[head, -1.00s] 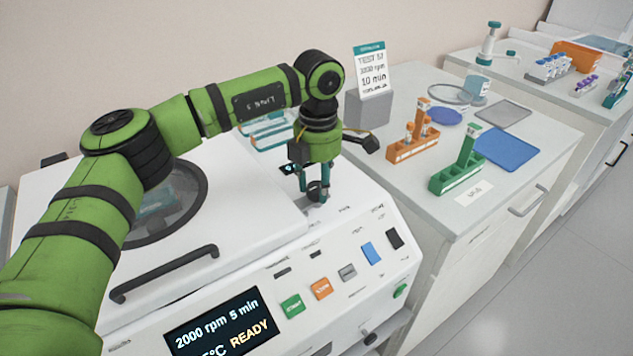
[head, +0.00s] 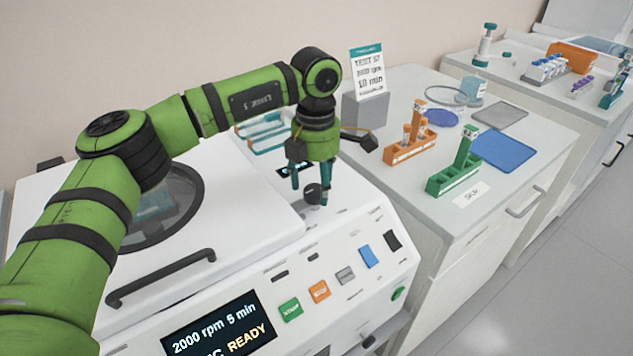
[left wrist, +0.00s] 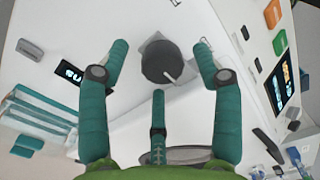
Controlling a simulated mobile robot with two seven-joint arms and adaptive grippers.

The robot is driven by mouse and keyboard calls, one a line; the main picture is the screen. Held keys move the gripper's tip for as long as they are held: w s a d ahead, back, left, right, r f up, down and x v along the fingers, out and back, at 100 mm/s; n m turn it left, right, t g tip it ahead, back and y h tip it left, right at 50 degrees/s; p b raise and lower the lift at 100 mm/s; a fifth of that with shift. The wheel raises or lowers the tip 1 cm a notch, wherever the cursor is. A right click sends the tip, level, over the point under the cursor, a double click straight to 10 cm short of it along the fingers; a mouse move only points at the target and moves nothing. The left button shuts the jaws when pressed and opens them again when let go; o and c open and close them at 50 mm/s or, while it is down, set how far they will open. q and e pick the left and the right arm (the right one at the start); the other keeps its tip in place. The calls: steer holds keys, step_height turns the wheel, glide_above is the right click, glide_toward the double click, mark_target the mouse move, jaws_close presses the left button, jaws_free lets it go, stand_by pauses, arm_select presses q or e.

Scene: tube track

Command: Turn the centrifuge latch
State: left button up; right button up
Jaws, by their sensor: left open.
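The latch is a dark round knob (head: 313,192) on the white top of the centrifuge (head: 335,225), right of its lid. In the left wrist view the knob (left wrist: 160,62) has a pale line on its face and a grey plate beside it. My left gripper (head: 311,196) points down over the knob, open. In the left wrist view its teal fingers (left wrist: 160,72) stand around the knob with gaps, not gripping it. My right gripper is out of view.
The closed lid (head: 240,210) has a round window and a black handle (head: 160,278). Coloured buttons line the front panel. The bench to the right holds an orange rack (head: 410,145), a green rack (head: 452,178), a blue mat (head: 505,150) and a sign (head: 368,72).

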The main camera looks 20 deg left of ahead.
mark_target(317, 188)
arm_select(q)
step_height(317, 188, up, 11)
steer(key=shift+d+r, duration=0.15)
steer(key=shift+r, duration=0.05)
stand_by(0.3)
